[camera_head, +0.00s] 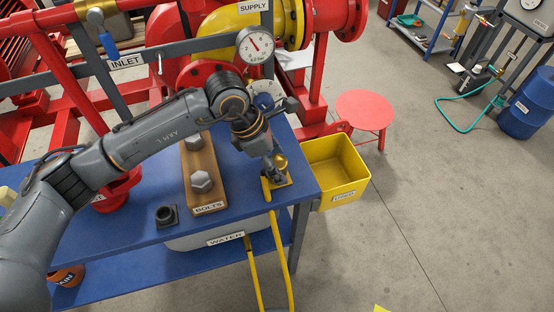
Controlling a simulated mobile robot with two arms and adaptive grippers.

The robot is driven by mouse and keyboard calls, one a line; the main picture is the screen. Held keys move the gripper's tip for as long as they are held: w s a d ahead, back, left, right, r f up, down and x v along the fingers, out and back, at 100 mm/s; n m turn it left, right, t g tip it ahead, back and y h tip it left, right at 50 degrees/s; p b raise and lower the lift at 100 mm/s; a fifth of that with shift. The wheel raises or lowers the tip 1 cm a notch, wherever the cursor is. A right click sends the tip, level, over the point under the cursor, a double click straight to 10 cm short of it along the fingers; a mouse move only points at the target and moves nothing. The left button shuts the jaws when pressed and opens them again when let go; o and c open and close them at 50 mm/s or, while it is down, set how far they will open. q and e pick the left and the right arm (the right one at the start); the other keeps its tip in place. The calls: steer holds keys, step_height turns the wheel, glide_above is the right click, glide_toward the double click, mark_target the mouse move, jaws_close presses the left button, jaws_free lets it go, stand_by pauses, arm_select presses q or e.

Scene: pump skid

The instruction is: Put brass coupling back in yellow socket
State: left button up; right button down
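The brass coupling (281,160) is a small rounded golden piece at the right end of the blue bench, partly hidden by my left gripper. My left gripper (274,174) points down right at the coupling, its dark fingers overlapping it in the picture. I cannot tell whether the fingers are closed on it. The yellow socket (285,184) is a small yellow base on the bench corner, just under the fingertips and partly covered by them. Whether the coupling touches the socket is hidden. My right gripper is not in view.
A wooden block labelled BOLTS (207,185) and a dark square fitting (166,215) are on the bench (130,228) left of the gripper. A yellow bin (336,172) adjoins the bench's right end. Yellow hoses (280,250) hang at the front. A pressure gauge (255,46) stands behind.

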arm_select(q)
steer(key=v, duration=1.2)
stand_by(0.3)
